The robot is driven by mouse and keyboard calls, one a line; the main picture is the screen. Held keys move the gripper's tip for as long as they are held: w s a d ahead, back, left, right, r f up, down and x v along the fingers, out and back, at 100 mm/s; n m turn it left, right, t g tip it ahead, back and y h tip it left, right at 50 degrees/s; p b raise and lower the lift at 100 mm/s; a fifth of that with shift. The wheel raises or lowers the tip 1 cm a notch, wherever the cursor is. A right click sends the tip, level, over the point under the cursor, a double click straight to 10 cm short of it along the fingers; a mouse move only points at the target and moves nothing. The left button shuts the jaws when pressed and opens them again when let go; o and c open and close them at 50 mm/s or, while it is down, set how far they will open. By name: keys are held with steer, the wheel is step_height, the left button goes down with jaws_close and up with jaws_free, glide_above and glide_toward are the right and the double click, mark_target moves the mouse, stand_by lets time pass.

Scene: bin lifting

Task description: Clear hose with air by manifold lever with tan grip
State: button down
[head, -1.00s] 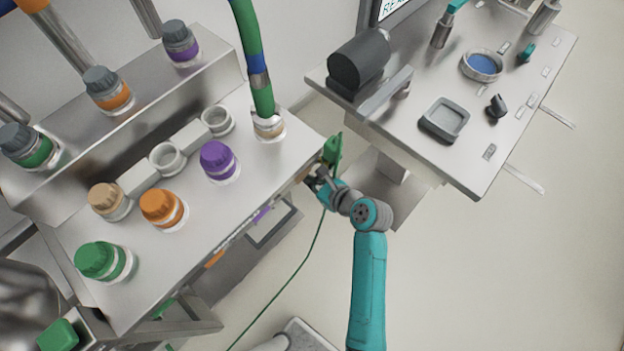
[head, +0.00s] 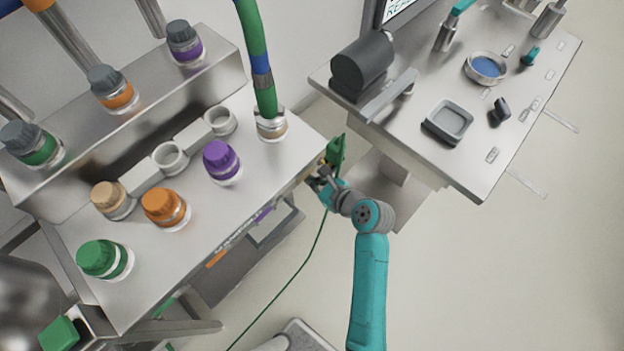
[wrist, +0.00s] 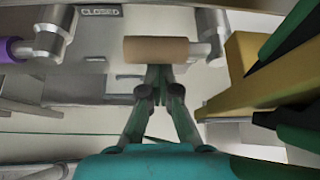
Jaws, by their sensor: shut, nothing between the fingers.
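The lever with the tan grip (wrist: 156,50) lies across the top middle of the wrist view, with its metal end to the right. My gripper (wrist: 159,72) is shut and empty, its fingertips right at the lower edge of the tan grip; I cannot tell whether they touch it. In the head view my gripper (head: 322,180) is at the right front corner of the manifold table (head: 255,185), and the tan lever is hidden there. The green and blue hose (head: 258,70) is connected to a port with a tan band (head: 271,127) on the table top.
Purple (head: 221,160), orange (head: 164,207), green (head: 103,258) and tan (head: 112,198) capped ports stand on the table. A purple lever grip (wrist: 14,50) and a "CLOSED" label (wrist: 97,11) show in the wrist view. A second bench (head: 475,160) stands right.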

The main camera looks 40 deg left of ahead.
step_height(320, 180, down, 4)
steer(key=w+v, duration=0.1)
steer(key=v, duration=0.9)
steer(key=shift+s+d, duration=0.3)
steer(key=shift+d, duration=0.15)
